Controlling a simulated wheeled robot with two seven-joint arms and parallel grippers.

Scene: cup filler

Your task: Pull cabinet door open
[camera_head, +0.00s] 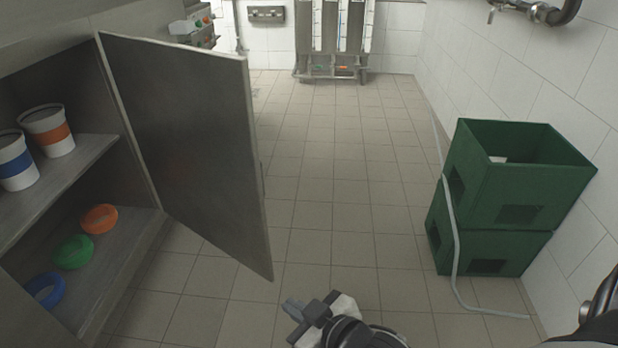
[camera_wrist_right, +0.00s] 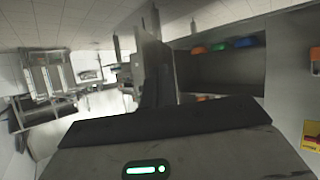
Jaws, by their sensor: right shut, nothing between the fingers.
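The cabinet door (camera_head: 185,135) is a dark panel with a pale edge. It stands wide open, swung out from the cabinet (camera_head: 150,228) on the left, so the shelves show. My right gripper (camera_head: 294,308) is shut and empty over the floor, at the bottom middle of the head view. It is to the right of the door's lower corner and appears apart from it. In the wrist view the cabinet's open inside (camera_wrist_right: 225,75) shows on the right, upside down. My left gripper is not in view.
Striped cups (camera_head: 50,140) stand on the upper shelf; orange, green and blue rings (camera_head: 73,252) lie on the lower one. Two stacked green crates (camera_head: 500,205) stand at the right wall, with a pale hose beside them. The tiled floor between is clear.

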